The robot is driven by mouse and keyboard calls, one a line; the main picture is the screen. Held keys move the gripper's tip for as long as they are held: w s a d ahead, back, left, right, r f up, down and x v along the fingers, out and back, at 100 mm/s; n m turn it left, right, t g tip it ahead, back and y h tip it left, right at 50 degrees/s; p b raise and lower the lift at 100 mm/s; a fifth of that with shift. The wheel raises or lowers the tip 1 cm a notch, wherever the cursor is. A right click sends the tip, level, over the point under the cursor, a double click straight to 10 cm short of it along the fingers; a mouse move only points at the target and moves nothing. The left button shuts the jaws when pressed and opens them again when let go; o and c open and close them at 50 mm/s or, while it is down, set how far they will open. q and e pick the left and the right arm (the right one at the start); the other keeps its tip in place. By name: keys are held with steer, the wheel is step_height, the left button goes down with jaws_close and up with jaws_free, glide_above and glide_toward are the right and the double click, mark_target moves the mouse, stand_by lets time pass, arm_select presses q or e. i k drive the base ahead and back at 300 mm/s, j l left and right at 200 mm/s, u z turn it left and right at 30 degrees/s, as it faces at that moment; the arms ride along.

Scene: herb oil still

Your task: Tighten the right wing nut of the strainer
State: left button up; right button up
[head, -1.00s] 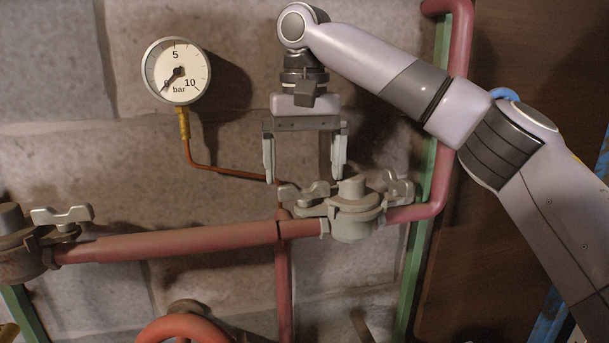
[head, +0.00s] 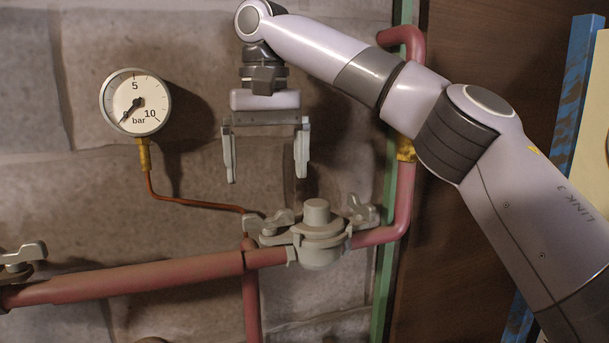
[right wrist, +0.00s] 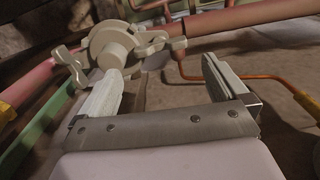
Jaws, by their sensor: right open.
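The strainer (head: 318,238) is a grey round fitting with a knob on top, set in the red pipe. Its right wing nut (head: 362,212) is grey, beside the green post. Its left wing nut (head: 268,224) is on the other side. My right gripper (head: 266,178) is open and empty, fingers down, above and left of the strainer, apart from both nuts. The right wrist view shows the strainer (right wrist: 110,47) beyond the fingertips of my right gripper (right wrist: 160,68), with the right wing nut (right wrist: 70,67) at left. My left gripper is not in view.
A pressure gauge (head: 136,103) with a thin copper tube (head: 195,201) is left of my right gripper. The red pipe (head: 130,277) runs left to another wing nut (head: 24,256). The green post (head: 384,260) stands close behind the right side. Bare stone wall lies behind the gripper.

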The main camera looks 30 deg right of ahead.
mark_target(367, 211)
steer(key=k+j, duration=0.65)
steer(key=k, duration=0.25)
